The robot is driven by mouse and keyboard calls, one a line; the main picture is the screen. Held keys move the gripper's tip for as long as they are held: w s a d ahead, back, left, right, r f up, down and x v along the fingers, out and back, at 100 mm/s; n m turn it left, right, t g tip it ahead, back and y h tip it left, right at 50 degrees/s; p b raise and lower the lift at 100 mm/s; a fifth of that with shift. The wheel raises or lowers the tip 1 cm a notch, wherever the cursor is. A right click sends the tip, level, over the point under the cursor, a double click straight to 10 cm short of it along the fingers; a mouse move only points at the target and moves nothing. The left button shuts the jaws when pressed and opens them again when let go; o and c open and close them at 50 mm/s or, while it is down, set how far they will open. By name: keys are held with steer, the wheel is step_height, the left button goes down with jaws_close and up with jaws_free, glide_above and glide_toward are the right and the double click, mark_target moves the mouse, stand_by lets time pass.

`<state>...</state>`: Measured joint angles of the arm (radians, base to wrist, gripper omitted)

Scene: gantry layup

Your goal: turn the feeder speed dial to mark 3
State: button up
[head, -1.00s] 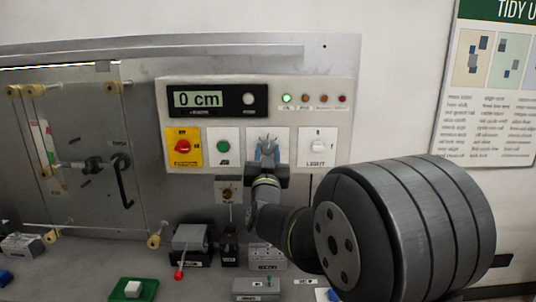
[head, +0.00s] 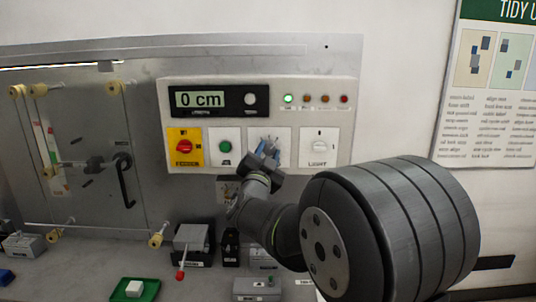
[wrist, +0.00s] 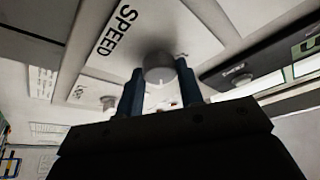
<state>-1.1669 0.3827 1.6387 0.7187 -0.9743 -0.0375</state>
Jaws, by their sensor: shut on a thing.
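The speed dial (wrist: 159,66) is a round grey knob on a pale plate marked SPEED, seen in the wrist view. My gripper (wrist: 160,74) has one blue-grey finger on each side of the knob and is shut on it. In the head view my gripper (head: 268,149) is at the control panel, between the green button and the LIGHT knob. The dial's marks and pointer cannot be read in either view.
The control panel (head: 345,120) also carries a display (head: 199,99) reading 0 cm, a yellow-plated red selector (head: 183,147), a green button (head: 225,146) and a white LIGHT knob (head: 320,146). Below are a red-tipped lever (head: 180,275) and a green tray (head: 152,288).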

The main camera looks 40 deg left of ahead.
stand_by(0.3)
steer(key=o, duration=1)
steer(key=v, duration=1.7)
steer(key=shift+s, duration=0.1)
steer(key=x, duration=1.7)
